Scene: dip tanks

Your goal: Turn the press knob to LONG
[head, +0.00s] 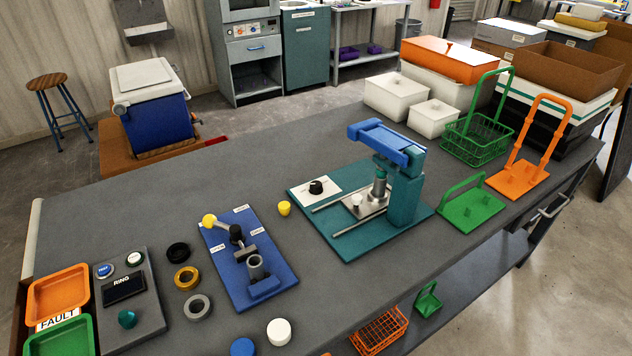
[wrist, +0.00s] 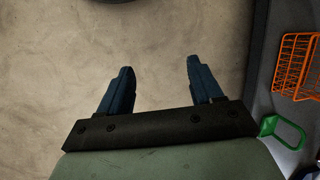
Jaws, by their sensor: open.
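The press (head: 403,200) is a teal column with a blue top on a teal baseplate (head: 345,243), right of the middle of the bench in the head view. A black knob (head: 316,187) sits on a white plate (head: 331,192) at the baseplate's left back corner. Marks around the knob are too small to read, so I cannot tell its setting. My gripper (wrist: 157,80) shows only in the wrist view. It is open and empty, above bare floor beside the bench and away from the press.
On the bench (head: 150,215), a blue fixture (head: 247,262) with a yellow-tipped lever and a small yellow cap (head: 284,208) stand left of the press. Green and orange carriers (head: 474,208) stand to its right. The orange basket (wrist: 294,65) lies near my gripper's right.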

